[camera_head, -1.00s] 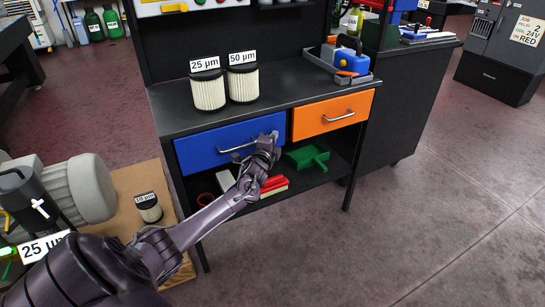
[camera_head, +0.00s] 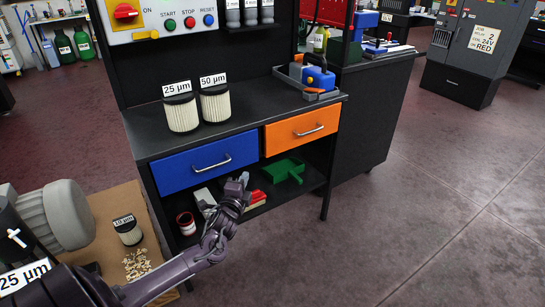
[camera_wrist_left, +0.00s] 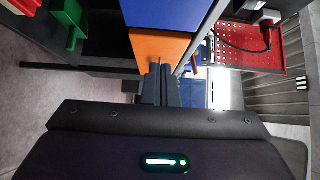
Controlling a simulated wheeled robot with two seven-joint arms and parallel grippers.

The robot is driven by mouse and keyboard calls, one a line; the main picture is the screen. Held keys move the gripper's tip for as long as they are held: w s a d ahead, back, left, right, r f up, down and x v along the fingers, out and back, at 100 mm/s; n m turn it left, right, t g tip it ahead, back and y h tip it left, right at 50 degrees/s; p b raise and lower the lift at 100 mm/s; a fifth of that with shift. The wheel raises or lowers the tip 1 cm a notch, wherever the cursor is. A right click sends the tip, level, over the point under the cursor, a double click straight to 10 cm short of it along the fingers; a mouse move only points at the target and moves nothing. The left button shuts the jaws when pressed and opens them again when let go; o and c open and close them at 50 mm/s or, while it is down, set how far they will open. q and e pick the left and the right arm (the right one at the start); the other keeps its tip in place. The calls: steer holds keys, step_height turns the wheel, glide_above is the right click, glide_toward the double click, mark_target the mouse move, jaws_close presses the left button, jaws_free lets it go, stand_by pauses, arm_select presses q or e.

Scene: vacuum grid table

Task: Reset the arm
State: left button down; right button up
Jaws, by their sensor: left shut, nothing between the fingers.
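My left arm reaches in from the lower left of the head view. Its gripper (camera_head: 241,181) is shut and empty, in front of the open shelf just below the blue drawer (camera_head: 190,170). The blue drawer looks closed, and its silver handle (camera_head: 212,163) is free and apart from the gripper. In the left wrist view, the closed fingers (camera_wrist_left: 160,84) point toward the orange drawer front (camera_wrist_left: 158,48). My right gripper is in neither view.
Two filters, 25 µm (camera_head: 181,112) and 50 µm (camera_head: 215,104), stand on the workbench (camera_head: 240,120). The shelf holds a green tray (camera_head: 284,170) and a red-and-white roll (camera_head: 186,223). A 10 µm filter (camera_head: 128,231) stands on a wooden surface at left. Floor at right is clear.

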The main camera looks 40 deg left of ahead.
arm_select(q)
steer(key=shift+d, duration=0.1)
